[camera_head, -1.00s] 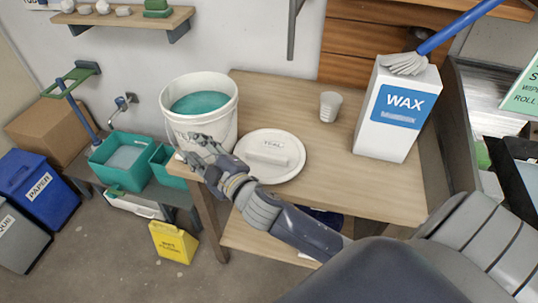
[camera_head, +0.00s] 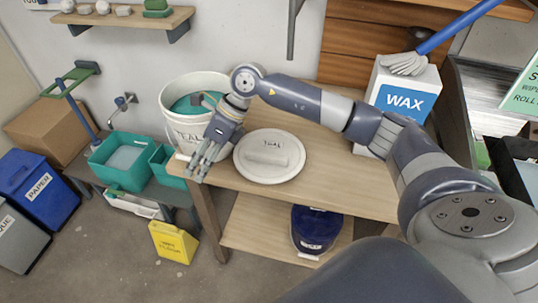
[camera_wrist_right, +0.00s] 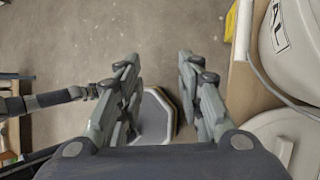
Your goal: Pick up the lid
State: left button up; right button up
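The lid (camera_head: 269,170) is a round white disc marked TEAL with a raised bar handle. It lies flat on the wooden table near its front edge, and its edge shows in the right wrist view (camera_wrist_right: 300,128). A white bucket (camera_head: 182,131) with teal glaze stands left of it. My right gripper (camera_head: 198,166) is left of the lid, in front of the bucket, with its fingers pointing down past the table edge. In the right wrist view the fingers (camera_wrist_right: 157,68) are apart and empty. My left arm seems to show at that view's left, its gripper mostly hidden.
A WAX box (camera_head: 407,103) stands at the table's right, partly behind my right arm. A blue tub (camera_head: 317,228) sits on the lower shelf (camera_head: 262,226). A yellow floor sign (camera_head: 173,242) stands on the floor to the left. The table right of the lid is clear.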

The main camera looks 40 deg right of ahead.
jog(key=d+h, duration=0.4)
jog(key=d, duration=0.7)
jog(key=m+g+h+p, duration=0.1)
jog(key=h+p, duration=0.1)
jog(key=h, duration=0.1)
send_over(266, 154)
jog(key=f, duration=0.2)
jog(key=shift+s+d+f, duration=0.15)
jog(key=shift+s+f, duration=0.1)
jog(key=shift+f, duration=0.7)
notch_tip(266, 154, down, 4)
jog(key=shift+w+f+p, duration=0.1)
jog(key=shift+p, duration=1.05)
jog(key=shift+f, duration=0.1)
jog(key=shift+f+b, duration=0.25)
jog(key=shift+b, duration=0.15)
